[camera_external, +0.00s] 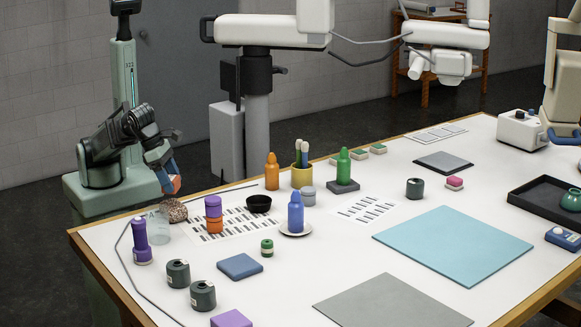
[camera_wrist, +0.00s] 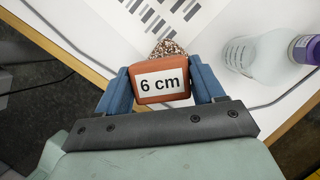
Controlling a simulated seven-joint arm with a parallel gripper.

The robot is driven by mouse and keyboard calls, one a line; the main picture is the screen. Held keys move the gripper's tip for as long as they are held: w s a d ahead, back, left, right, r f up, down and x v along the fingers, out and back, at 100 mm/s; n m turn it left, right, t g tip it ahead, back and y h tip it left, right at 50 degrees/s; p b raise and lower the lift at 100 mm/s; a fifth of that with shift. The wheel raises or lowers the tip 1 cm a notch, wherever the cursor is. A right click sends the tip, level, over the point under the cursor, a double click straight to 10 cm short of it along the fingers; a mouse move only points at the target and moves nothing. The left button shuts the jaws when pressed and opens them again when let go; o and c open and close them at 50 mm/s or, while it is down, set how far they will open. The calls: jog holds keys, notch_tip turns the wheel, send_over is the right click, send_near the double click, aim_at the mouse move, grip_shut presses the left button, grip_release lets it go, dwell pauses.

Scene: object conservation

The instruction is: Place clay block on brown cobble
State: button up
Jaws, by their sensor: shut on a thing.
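The clay block (camera_wrist: 146,97) is reddish-brown with a white "6 cm" label, held between the two blue fingers of my gripper (camera_wrist: 162,88) in the wrist view. In the external view my gripper (camera_external: 171,180) is at the table's left back edge, and the block (camera_external: 175,183) shows at its fingertips. The brown cobble (camera_external: 174,211) is a speckled stone on the table, just below and right of the gripper. In the wrist view the cobble (camera_wrist: 168,48) shows just beyond the block, which partly hides it. The block appears above the table, apart from the cobble.
A clear beaker (camera_external: 158,225) stands close to the cobble, with a purple bottle (camera_external: 140,240) beside it. Purple and orange stacked pieces (camera_external: 213,214) stand right of the cobble on a striped sheet. A thin dark cable (camera_external: 122,265) curves along the table's left side.

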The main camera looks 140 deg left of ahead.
jog(key=shift+f, duration=1.9)
jog(key=shift+f, duration=0.15)
jog(key=o, duration=1.2)
jog(key=shift+c, duration=0.2)
jog(key=v, duration=1.2)
